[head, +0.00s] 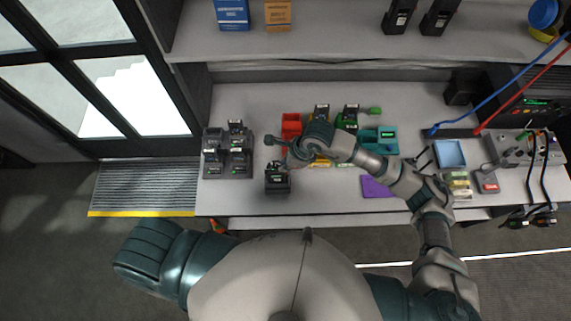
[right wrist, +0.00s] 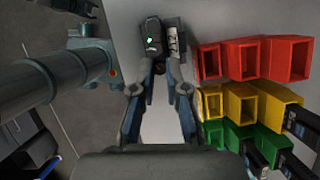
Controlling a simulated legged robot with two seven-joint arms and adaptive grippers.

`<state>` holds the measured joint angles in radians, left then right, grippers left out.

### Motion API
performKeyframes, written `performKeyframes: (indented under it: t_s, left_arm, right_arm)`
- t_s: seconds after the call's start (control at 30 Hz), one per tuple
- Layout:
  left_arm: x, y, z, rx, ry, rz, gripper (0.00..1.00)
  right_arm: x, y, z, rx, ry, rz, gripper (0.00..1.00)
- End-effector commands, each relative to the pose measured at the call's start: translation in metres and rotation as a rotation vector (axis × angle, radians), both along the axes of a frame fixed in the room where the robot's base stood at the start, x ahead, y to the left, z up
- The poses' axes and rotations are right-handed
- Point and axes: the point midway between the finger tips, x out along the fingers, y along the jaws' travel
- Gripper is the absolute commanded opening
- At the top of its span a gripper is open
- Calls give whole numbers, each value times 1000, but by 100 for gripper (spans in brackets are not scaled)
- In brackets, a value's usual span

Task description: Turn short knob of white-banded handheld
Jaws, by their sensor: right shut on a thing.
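A black handheld (head: 277,181) stands on the bench, left of the coloured bins. In the right wrist view it is a dark body (right wrist: 152,38) with a green light, beside a pale label strip (right wrist: 176,43) reading 12. My right gripper (head: 280,163) reaches in from the right over its top. In the right wrist view the fingers (right wrist: 161,72) come together at the handheld's near end and are shut on it. The short knob is hidden, so I cannot tell which part they hold. My left gripper is not in view.
A dark rack (head: 247,171) with several handhelds stands left. Red bins (head: 291,120), also in the right wrist view (right wrist: 243,60), and yellow and green bins are close on the right. A purple mat (head: 375,188) lies farther right. The bench front left is clear.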

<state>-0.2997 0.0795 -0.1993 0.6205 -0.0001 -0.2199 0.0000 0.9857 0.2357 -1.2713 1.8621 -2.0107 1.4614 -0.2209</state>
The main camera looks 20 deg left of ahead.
Motion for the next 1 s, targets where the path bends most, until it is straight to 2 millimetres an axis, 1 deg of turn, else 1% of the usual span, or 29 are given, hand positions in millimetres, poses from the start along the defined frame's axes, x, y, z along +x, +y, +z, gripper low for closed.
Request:
performKeyframes:
  t_s: [0.3,0.33,0.37,0.4,0.43,0.77,0.87,0.97,1.0]
  left_arm:
    - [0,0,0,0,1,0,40]
    - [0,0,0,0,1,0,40]
    - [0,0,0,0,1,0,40]
    - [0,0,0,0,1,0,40]
    - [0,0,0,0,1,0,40]
    - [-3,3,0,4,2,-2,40]
    - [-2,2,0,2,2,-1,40]
    - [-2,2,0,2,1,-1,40]
    - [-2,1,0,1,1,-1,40]
  right_arm:
    - [-1,0,1,-1,2,-14,0]
    - [-1,0,1,-1,1,-14,18]
    - [-1,0,1,-1,1,-14,26]
    - [0,0,1,-1,1,-14,36]
    - [0,0,1,-1,1,-14,39]
    - [0,-1,3,0,0,-14,39]
    - [1,-5,13,0,-1,-14,39]
    - [2,-13,31,0,-2,-14,39]
    - [3,-16,40,0,-4,-15,39]
